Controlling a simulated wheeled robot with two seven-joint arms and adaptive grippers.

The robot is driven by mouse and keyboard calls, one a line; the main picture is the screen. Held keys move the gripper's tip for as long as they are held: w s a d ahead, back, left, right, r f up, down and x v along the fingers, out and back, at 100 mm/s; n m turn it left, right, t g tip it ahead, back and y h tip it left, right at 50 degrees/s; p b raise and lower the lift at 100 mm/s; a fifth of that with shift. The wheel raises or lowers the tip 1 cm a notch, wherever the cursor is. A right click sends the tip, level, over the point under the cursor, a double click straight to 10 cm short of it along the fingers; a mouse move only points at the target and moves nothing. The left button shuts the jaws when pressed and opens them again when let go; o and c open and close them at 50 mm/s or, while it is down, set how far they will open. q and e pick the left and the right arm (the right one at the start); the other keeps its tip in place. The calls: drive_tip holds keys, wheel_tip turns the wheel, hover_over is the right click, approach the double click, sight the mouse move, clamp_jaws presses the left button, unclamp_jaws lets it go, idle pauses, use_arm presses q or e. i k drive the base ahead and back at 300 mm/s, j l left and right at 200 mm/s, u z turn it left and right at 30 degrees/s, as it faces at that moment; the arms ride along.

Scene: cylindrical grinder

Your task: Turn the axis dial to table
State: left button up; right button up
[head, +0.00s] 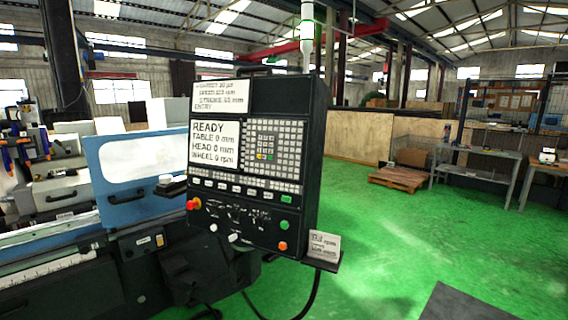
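The black control panel (256,165) of the grinder stands upright in the middle of the head view, turned slightly. Its screen (215,143) reads READY, TABLE 0 mm, HEAD 0 mm, WHEEL 0 rpm. On its lower part are small dials with white markings (237,213), too small to read, so I cannot tell which is the axis dial or where it points. Two pale knobs stick out below, one at the left (213,228) and one near the middle (233,238). Neither of my grippers is in view.
A red and yellow stop button (193,204), a green button (285,225) and an orange button (282,246) sit on the panel. A small card (324,246) stands at its lower right corner. The blue machine door (134,172) is at left. Green floor (390,235) is open at right.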

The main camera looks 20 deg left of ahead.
sight(234, 215)
drive_tip(key=u, duration=1.25)
